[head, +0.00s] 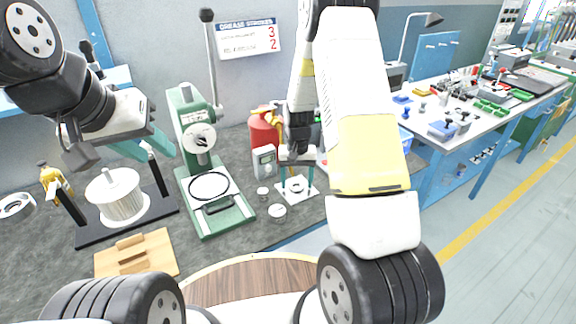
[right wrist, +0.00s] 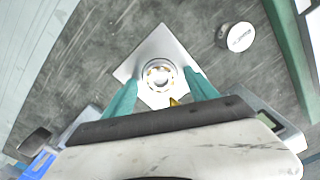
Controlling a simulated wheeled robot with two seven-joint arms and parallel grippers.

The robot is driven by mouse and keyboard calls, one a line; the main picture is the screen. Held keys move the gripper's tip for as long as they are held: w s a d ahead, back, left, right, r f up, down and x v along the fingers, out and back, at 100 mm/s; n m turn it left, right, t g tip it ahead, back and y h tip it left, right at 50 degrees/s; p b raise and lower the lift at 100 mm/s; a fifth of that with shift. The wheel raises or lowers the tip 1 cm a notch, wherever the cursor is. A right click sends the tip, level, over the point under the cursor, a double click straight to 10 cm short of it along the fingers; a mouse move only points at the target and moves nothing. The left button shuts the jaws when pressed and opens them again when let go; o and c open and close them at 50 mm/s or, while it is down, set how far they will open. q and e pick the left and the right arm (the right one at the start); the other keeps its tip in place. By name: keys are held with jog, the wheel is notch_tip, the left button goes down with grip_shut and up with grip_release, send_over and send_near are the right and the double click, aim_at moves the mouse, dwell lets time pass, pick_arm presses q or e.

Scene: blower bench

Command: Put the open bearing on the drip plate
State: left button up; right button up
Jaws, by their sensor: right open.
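The open bearing (right wrist: 158,75), a ring with its balls showing, appears to lie flat near the middle of the square, pale metal drip plate (right wrist: 150,48) in the right wrist view. In the head view the bearing (head: 297,187) and plate (head: 285,191) are small, under my right gripper (head: 297,182). My right gripper (right wrist: 160,92) is open, with its teal fingers apart at the near left and right sides of the bearing. No finger clearly touches it. My left gripper (head: 148,145) is raised over the left of the bench, its teal fingers apart and nothing seen between them.
A round tin (right wrist: 237,37) lies beside the plate. The green press (head: 187,120) stands to the left.

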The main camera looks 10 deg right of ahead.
notch_tip(320, 180, up, 12)
jog(key=s+r+n+t+y, duration=0.1)
jog(key=s+r, duration=0.4)
jog(key=r, duration=0.3)
jog(key=s+r+t+y, duration=0.1)
jog(key=s+r+t, duration=0.1)
jog(key=s+r, duration=0.4)
jog(key=s+a+r+t, duration=0.1)
jog(key=s+r, duration=0.2)
jog(key=s, duration=0.3)
jog(key=s+a+r+n+t, duration=0.1)
jog(key=s+r+t, duration=0.1)
jog(key=s+r, duration=0.2)
jog(key=s, duration=0.3)
jog(key=shift+s+n, duration=0.15)
jog(key=shift+n, duration=0.15)
jog(key=shift+a+r, duration=0.1)
jog(key=shift+c, duration=0.5)
